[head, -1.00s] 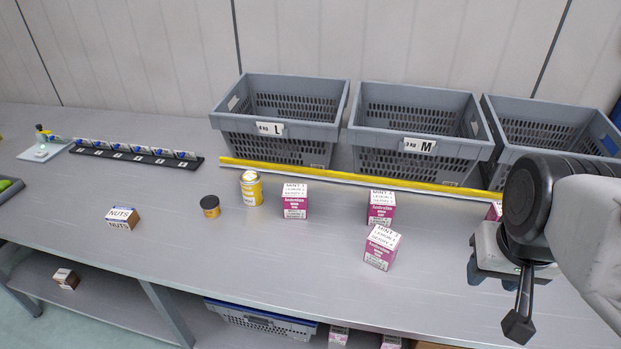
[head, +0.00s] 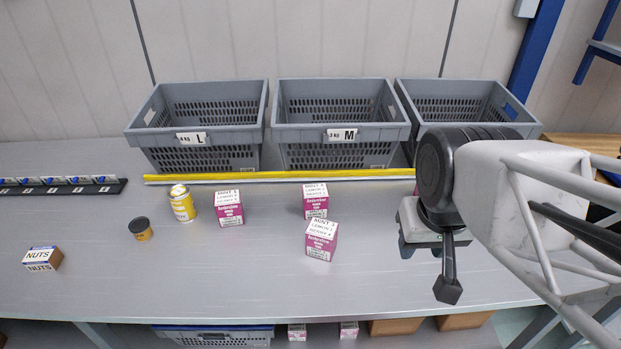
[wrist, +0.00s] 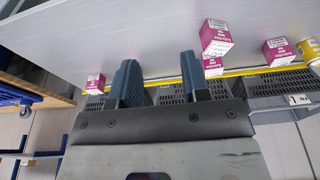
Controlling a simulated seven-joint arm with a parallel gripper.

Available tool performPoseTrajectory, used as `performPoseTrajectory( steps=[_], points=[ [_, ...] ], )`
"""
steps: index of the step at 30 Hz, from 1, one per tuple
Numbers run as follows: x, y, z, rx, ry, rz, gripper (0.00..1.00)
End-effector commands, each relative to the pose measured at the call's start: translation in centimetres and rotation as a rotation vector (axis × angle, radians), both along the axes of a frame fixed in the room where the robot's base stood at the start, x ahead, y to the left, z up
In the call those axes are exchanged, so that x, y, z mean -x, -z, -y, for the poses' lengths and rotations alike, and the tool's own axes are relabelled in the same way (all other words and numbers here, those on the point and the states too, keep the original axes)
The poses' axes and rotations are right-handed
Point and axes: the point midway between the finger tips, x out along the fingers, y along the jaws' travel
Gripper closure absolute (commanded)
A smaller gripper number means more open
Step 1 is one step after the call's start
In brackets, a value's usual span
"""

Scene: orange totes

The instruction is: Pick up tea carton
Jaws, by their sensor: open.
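Several white-and-magenta tea cartons stand upright on the grey table. In the head view, one is at the left (head: 227,208), one is near the yellow strip (head: 315,201), and one is turned slightly in front of it (head: 321,240). The wrist view shows these three too, the front one nearest (wrist: 216,38), plus another carton (wrist: 95,83) left of the fingers; my arm hides that one in the head view. My gripper (head: 434,248) is right of the visible cartons. Its two blue fingers (wrist: 158,64) are apart with nothing between them.
Grey crates marked L (head: 195,155) and M (head: 343,150), and a third crate (head: 460,103), stand behind the yellow strip (head: 235,178). A yellow can (head: 182,205), a dark-lidded jar (head: 141,230) and a nuts box (head: 43,260) stand left. The front table is clear.

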Motion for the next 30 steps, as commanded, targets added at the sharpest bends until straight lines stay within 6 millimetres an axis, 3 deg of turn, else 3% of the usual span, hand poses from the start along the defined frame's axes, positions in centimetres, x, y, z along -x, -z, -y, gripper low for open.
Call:
performPoseTrajectory(
  steps=[8,17,30],
  points=[
    [0.0,0.0,0.0,0.0,0.0,0.0,0.56],
    [0.0,0.0,0.0,0.0,0.0,0.0,0.12],
    [-0.73,-0.11,-0.14,-0.007,0.025,-0.005,0.12]
  ],
)
